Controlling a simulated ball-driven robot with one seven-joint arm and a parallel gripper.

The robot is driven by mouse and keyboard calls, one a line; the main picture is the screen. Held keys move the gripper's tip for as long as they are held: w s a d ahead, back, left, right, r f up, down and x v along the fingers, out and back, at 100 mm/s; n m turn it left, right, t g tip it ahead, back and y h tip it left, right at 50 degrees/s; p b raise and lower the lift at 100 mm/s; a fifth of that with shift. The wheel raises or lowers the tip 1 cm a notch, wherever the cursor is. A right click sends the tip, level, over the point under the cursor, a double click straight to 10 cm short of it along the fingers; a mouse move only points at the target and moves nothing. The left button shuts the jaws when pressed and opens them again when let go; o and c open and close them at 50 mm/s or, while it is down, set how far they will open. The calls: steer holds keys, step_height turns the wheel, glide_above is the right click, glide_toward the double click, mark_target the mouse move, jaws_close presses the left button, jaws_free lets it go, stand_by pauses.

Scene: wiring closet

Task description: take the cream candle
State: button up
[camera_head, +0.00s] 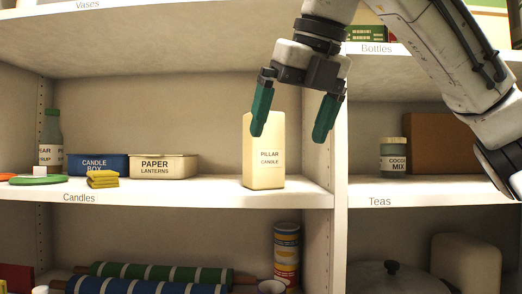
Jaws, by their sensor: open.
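The cream candle (263,173) is a tall, pale block labelled "PILLAR CANDLE". It stands upright on the middle shelf, near the shelf's right end, in the section marked "Candles". My gripper (291,133) hangs above and in front of it, fingers pointing down. Its two green fingers are spread apart with nothing between them. The left finger overlaps the upper part of the candle in the picture; I cannot tell if it touches.
The white divider (340,190) stands close right of the candle. Left on the shelf are a paper lanterns box (164,167), a blue candle box (97,165), a yellow folded cloth (103,180) and a green bottle (51,135). A cocoa mix jar (394,158) stands right of the divider.

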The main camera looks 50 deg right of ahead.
mark_target(265, 130)
steer(key=shift+h, duration=0.3)
steer(key=w+d, duration=0.1)
steer(key=w, duration=0.1)
steer(key=w+d, duration=0.3)
steer(key=w, duration=0.1)
steer(key=shift+w+d+r, duration=0.2)
steer(key=shift+w+d, duration=0.15)
steer(key=shift+w, duration=0.05)
steer(key=w, duration=0.1)
steer(key=w+d, duration=0.2)
steer(key=shift+w+f, duration=0.3)
steer(key=shift+f, duration=0.1)
steer(key=shift+d+f, duration=0.15)
steer(key=shift+c, duration=0.4)
steer(key=c, duration=1.3)
steer(key=shift+c, duration=0.8)
steer(key=shift+r, duration=0.25)
